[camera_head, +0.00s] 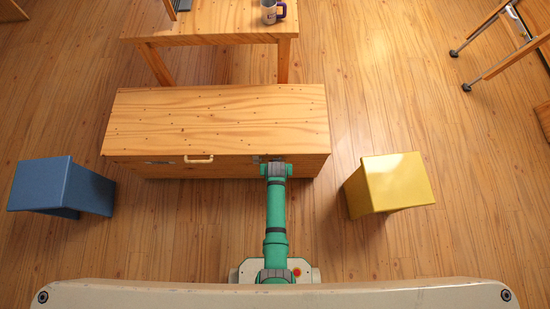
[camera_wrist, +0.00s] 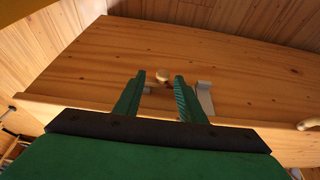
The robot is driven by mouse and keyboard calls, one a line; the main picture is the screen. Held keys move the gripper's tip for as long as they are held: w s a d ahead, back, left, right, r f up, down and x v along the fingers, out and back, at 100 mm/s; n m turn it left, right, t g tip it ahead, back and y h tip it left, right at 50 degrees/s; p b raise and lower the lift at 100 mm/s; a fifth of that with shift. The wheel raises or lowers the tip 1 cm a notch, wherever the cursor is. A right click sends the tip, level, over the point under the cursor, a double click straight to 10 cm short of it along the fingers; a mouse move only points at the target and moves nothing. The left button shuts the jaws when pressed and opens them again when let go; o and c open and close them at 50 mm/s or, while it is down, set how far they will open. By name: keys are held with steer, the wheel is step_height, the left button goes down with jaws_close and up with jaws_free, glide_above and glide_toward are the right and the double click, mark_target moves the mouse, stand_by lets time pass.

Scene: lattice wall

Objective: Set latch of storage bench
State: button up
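The wooden storage bench (camera_head: 215,120) stands in the middle of the head view with its lid down. In the wrist view its front board (camera_wrist: 235,70) fills most of the picture. A small pale knob (camera_wrist: 162,75), seemingly part of the latch, shows between my fingertips, with a dark red bit beneath it. A grey metal plate (camera_wrist: 205,98) sits just right of my fingers. My gripper (camera_head: 275,163) is at the bench's front, right of its middle. In the wrist view my gripper (camera_wrist: 160,77) has its fingers apart around the knob's position; contact cannot be told.
A pale bench handle (camera_head: 198,160) is left of my gripper; it also shows at the wrist view's right edge (camera_wrist: 308,125). A blue stool (camera_head: 60,185) stands left and a yellow stool (camera_head: 390,184) right. A table (camera_head: 210,28) with a mug (camera_head: 270,12) is behind the bench.

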steer(key=x, duration=0.3)
steer(key=shift+w+a, duration=0.2)
steer(key=shift+a, duration=0.05)
